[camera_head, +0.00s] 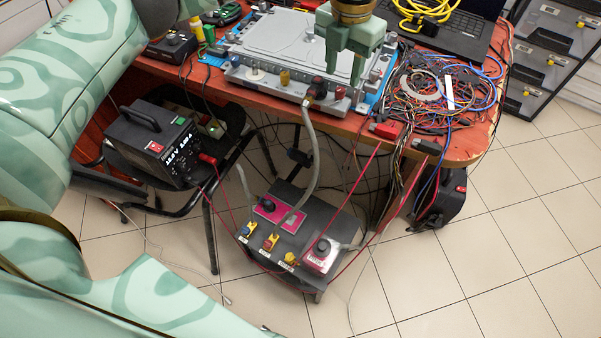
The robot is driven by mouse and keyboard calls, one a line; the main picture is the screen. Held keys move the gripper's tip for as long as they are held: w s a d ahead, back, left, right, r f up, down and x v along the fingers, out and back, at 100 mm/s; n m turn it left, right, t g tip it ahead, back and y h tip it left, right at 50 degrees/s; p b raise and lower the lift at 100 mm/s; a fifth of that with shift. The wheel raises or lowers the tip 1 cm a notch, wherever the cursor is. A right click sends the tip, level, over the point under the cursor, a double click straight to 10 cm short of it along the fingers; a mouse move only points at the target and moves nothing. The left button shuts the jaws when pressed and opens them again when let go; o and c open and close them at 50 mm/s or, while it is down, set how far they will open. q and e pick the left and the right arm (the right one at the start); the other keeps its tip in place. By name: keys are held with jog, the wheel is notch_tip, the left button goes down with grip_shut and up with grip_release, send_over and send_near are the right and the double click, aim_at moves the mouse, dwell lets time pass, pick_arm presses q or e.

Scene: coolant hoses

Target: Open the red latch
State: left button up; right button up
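My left gripper (345,72) points down over the right part of the tray, to the right of and close to the red fitting. Its two green fingers are apart with nothing visible between them. I cannot tell whether a finger touches the tray. My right gripper is not in view.
The hose runs down to a black pump box (290,228) on the floor. A tangle of wires (440,95) and a laptop (455,30) crowd the table's right side. A black power supply (155,143) stands on a chair at left. Tiled floor (480,250) is clear at right.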

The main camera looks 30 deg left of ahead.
aim_at(340, 90)
pick_arm(q)
notch_tip(340, 90, up, 13)
jog(key=p, duration=0.5)
jog(key=s+d+f+n+h+b, duration=0.1)
jog(key=s+d+f+h, duration=0.2)
jog(key=d+f+h, duration=0.45)
jog(key=s+d+f+t+h, duration=0.1)
jog(key=s+d+f+h, duration=0.25)
jog(key=d, duration=0.65)
jog(key=s+d+f+n+h+b, duration=0.1)
jog(key=s+d+f+h, duration=0.25)
jog(key=d+h, duration=0.35)
jog(key=w+a+f+n+t+y+b, duration=0.1)
jog(key=a+f+n+t+y, duration=0.4)
jog(key=f+n+t, duration=0.3)
jog(key=w+a+f+n+t+y, duration=0.1)
jog(key=a+f+n+t+y, duration=0.4)
jog(key=n, duration=0.6)
jog(key=s+a+f+n+g+y, duration=0.2)
jog(key=s+a+f, duration=0.4)
jog(key=f, duration=0.3)
jog(key=s+a+f+n+g+y, duration=0.2)
jog(key=s+a+f+n+y, duration=0.2)
jog(key=f, duration=0.5)
jog(key=s+a, duration=0.2)
jog(key=shift+a+f+y+b, duration=0.3)
jog(key=shift+a+b, duration=0.1)
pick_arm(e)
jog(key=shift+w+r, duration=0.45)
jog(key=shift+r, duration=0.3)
